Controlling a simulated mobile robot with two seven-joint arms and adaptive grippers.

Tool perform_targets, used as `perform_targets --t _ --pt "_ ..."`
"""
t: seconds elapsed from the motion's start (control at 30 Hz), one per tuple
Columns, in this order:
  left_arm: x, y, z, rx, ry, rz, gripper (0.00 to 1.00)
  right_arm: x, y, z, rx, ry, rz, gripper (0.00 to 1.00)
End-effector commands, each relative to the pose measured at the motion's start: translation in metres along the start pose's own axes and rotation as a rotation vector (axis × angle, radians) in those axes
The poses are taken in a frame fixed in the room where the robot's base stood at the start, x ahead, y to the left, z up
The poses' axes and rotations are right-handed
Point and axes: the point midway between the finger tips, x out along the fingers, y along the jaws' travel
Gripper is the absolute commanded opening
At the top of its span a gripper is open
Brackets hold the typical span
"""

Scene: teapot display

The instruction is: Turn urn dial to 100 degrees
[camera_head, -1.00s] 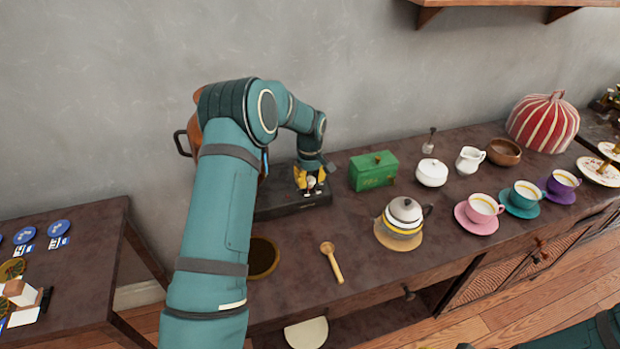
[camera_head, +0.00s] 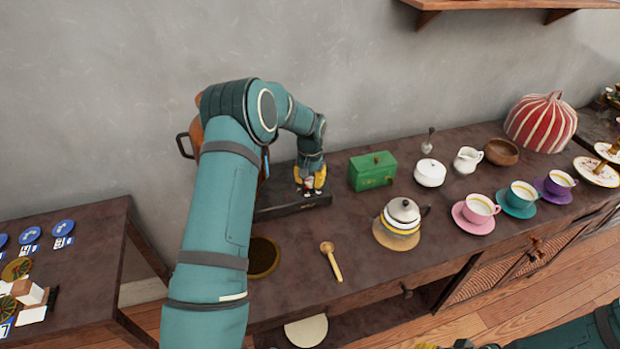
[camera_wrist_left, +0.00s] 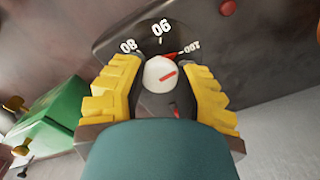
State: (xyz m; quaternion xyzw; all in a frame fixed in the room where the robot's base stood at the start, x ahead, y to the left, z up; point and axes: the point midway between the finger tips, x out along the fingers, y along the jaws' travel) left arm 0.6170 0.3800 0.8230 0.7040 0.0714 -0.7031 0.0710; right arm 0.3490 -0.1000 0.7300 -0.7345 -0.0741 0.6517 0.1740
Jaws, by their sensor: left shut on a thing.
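The copper urn (camera_head: 195,140) stands against the wall, mostly hidden behind my left arm. Its dark base (camera_head: 285,206) carries the dial. In the left wrist view the dial (camera_wrist_left: 157,71) is a round white knob with a red line, between the yellow fingers. Marks 80, 90 and 100 show around it. The red line slants toward the 100 side, with a red pointer near the 100 mark (camera_wrist_left: 191,46). My left gripper (camera_head: 309,186) is shut on the dial from the front. Only a yellow sliver of my right gripper (camera_head: 426,346) shows at the bottom edge.
A green box (camera_head: 372,172) stands just right of the urn base. A wooden spoon (camera_head: 332,262) and a striped teapot (camera_head: 402,214) stand in front and to the right. Cups on saucers fill the right side. Bare tabletop lies between the base and the spoon.

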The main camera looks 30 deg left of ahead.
Motion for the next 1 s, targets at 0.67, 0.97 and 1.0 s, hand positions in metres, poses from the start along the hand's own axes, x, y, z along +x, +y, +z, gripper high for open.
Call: perform_targets --t 0.67,0.97,1.0 --pt "0.0025 0.0004 0.0015 0.140 -0.005 0.001 0.00 -0.0022 -0.0008 0.0004 0.000 -0.002 0.000 0.47" --pt "0.0023 0.0003 0.0014 0.139 -0.005 0.001 0.67 -0.0022 -0.0008 0.0004 0.000 -0.001 0.000 0.47" --pt "0.0020 0.0003 0.0012 0.139 -0.004 0.001 0.67 -0.0023 -0.0008 0.0004 0.000 -0.001 0.000 0.47"
